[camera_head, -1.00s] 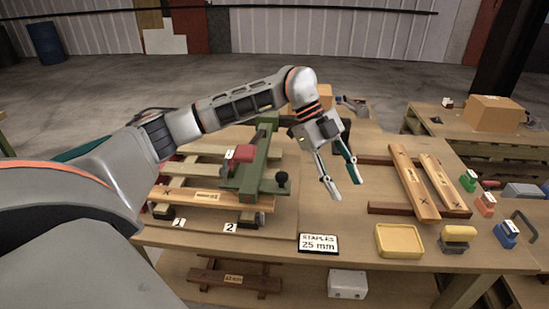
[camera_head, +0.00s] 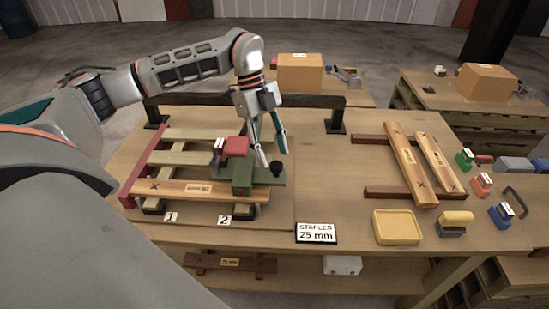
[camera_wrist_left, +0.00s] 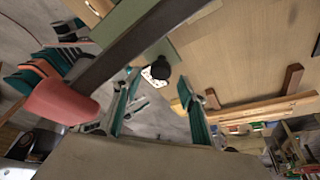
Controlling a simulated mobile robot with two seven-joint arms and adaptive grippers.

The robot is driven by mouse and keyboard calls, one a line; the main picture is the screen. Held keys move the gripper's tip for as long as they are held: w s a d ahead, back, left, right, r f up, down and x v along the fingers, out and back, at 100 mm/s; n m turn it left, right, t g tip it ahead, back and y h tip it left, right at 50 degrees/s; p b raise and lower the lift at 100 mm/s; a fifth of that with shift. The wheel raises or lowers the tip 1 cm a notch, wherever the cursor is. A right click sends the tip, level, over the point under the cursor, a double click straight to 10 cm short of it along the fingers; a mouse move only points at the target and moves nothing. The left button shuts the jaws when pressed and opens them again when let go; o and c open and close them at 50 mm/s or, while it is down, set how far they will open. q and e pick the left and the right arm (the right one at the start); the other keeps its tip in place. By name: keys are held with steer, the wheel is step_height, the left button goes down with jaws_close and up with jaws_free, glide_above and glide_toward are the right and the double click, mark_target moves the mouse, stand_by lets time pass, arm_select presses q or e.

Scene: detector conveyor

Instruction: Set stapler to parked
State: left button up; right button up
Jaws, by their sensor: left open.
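The stapler (camera_head: 240,172) is a green device with a red block (camera_head: 235,147) and a black knob (camera_head: 276,168). It lies over the front right of a wooden slatted frame (camera_head: 182,157) on the table. My left gripper (camera_head: 275,160) is open, pointing down, its fingers just above and behind the black knob. In the wrist view the knob (camera_wrist_left: 160,66) shows between and beyond the open fingers (camera_wrist_left: 161,112), and the red block (camera_wrist_left: 60,102) is at left. I cannot tell whether a finger touches the stapler. My right gripper is not in view.
A dark beam (camera_head: 310,101) on posts crosses behind the frame. A "STAPLES 25 mm" sign (camera_head: 316,233), a yellow tray (camera_head: 397,229) and small coloured stamp-like tools (camera_head: 481,184) are at right. Two joined planks (camera_head: 412,165) lie at back right. Table between knob and planks is clear.

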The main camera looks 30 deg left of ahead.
arm_select(q)
steer(key=shift+x, duration=1.4)
